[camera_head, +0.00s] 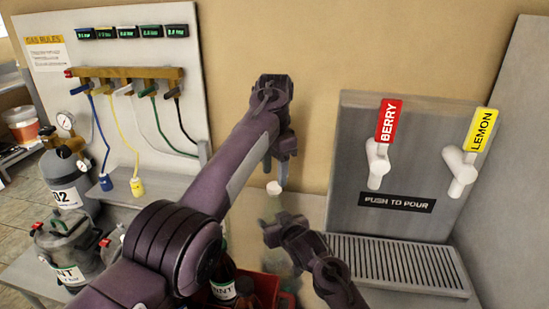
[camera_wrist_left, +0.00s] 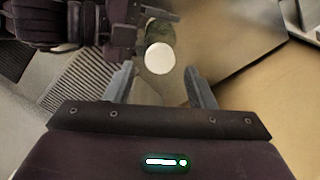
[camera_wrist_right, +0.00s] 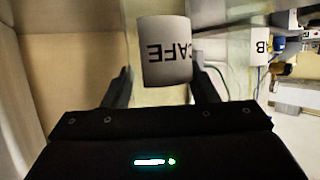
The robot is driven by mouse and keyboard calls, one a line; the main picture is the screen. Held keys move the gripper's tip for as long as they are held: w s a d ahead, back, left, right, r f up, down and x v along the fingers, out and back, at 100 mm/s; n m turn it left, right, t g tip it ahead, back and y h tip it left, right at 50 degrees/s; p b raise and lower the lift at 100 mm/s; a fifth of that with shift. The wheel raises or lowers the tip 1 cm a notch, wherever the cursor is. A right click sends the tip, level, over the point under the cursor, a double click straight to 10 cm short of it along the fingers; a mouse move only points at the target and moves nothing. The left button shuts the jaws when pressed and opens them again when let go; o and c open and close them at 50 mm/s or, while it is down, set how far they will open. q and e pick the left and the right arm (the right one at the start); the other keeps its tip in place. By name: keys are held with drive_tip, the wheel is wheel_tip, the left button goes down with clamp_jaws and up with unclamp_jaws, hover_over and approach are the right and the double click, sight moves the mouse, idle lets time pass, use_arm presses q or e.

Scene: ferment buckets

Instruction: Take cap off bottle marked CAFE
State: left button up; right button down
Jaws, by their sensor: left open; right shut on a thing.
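A bottle whose white label reads CAFE (camera_wrist_right: 168,52) shows in the right wrist view. My right gripper (camera_wrist_right: 162,88) is shut on it; in the head view this gripper (camera_head: 280,232) is beside the blurred bottle. The white cap (camera_head: 274,188) is on top of the bottle, just below the fingertips of my left gripper (camera_head: 276,168). My left gripper is open and points down. In the left wrist view the round cap (camera_wrist_left: 160,58) lies just ahead of the gap between the open fingers (camera_wrist_left: 158,76). I cannot tell whether the fingers touch it.
A dispenser panel with BERRY and LEMON taps (camera_head: 378,165) and a drip grate (camera_head: 395,262) is at the right. A red crate (camera_head: 287,299) with a bottle (camera_head: 223,289) is low in the middle. A gas board with hoses (camera_head: 140,75) and metal tanks (camera_head: 66,180) are at the left.

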sight(274, 185)
use_arm(q)
drive_tip(key=shift+f, duration=1.7)
drive_tip(key=c, duration=1)
drive_tip(key=n, duration=0.3)
drive_tip(key=o, duration=1.1)
